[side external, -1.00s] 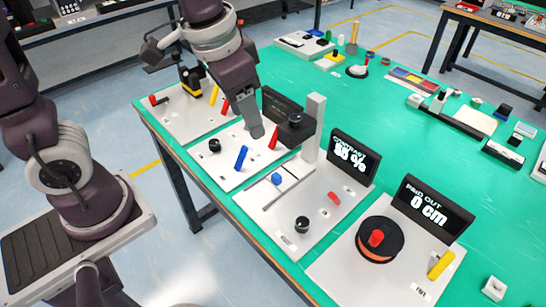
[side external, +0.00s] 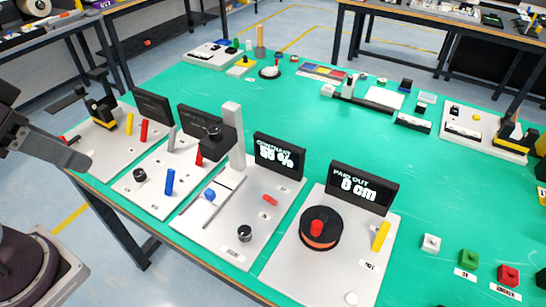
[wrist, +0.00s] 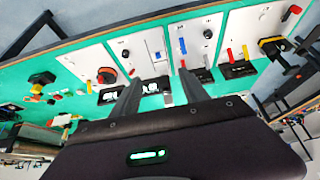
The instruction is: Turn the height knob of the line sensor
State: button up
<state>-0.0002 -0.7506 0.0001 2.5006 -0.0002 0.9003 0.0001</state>
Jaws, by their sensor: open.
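The line sensor is a pale board (side external: 215,222) with a grey post (side external: 234,135), a black sensor head (side external: 218,137) and a display (side external: 279,156) that seems to read CONTRAST and a percentage. A small black knob (side external: 214,131) sits on the head; another black knob (side external: 245,233) is on the board's front part. I cannot tell which sets the height. The board knob also shows in the wrist view (wrist: 125,54). My gripper (side external: 78,160) is at the left edge of the side view, apart from the boards. In the wrist view my gripper (wrist: 160,80) is open and empty.
Right of the sensor is a board with a black and orange reel (side external: 320,228) and a display (side external: 362,187) reading 0 cm. To the left are boards with a blue lever (side external: 169,182) and a red lever (side external: 144,130).

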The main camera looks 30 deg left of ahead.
dwell(0.5)
jog(key=m+g, duration=0.6)
jog(key=m, duration=1.7)
send_over(244, 231)
notch_tip(244, 231, down, 24)
jog(key=shift+w+f, duration=0.1)
notch_tip(244, 231, down, 7)
jog(key=shift+r, duration=0.1)
grip_shut()
